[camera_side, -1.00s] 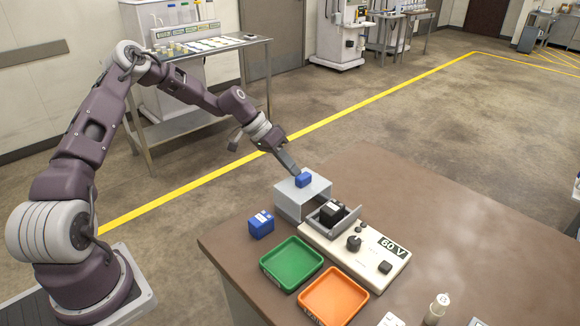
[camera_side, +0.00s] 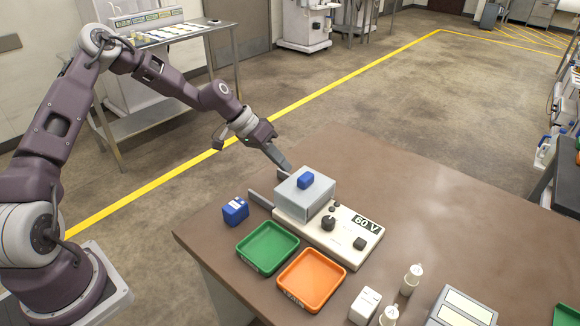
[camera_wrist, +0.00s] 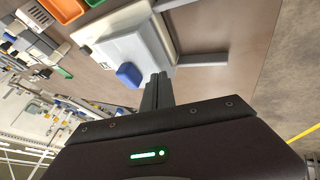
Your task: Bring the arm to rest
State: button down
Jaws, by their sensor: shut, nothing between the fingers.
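My gripper (camera_side: 286,168) is shut and empty, its fingers pointing down beside the back left of a grey box-shaped cover (camera_side: 292,203). A blue knob (camera_side: 305,180) sits on top of the cover. In the wrist view, the closed fingers (camera_wrist: 158,82) are beside the blue knob (camera_wrist: 130,75), with a small gap in the picture. The cover is over the left end of a white device (camera_side: 343,241) with a "60 V" display. Two grey rails (camera_side: 261,199) stick out to its left. The black block is hidden from view.
A blue block (camera_side: 235,211) stands left of the device. A green tray (camera_side: 245,254) and an orange tray (camera_side: 287,291) lie in front, both empty. White bottles (camera_side: 411,279) stand at the front right.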

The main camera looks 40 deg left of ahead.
jog(key=v, duration=1)
jog(key=s+d+r+m+g+y, duration=0.1)
jog(key=s+d+r+y, duration=0.3)
jog(key=s, duration=0.3)
jog(key=s+d+r+g+y, duration=0.1)
jog(key=s+d+r, duration=0.3)
jog(key=s+r, duration=0.3)
jog(key=s+d+r+n+t, duration=0.1)
jog(key=s+r, duration=0.1)
jog(key=s, duration=0.7)
jog(key=s+d+r+n+t, duration=0.1)
jog(key=s+t, duration=0.1)
jog(key=s, duration=0.8)
jog(key=shift+r+y, duration=0.35)
jog(key=shift+y, duration=0.05)
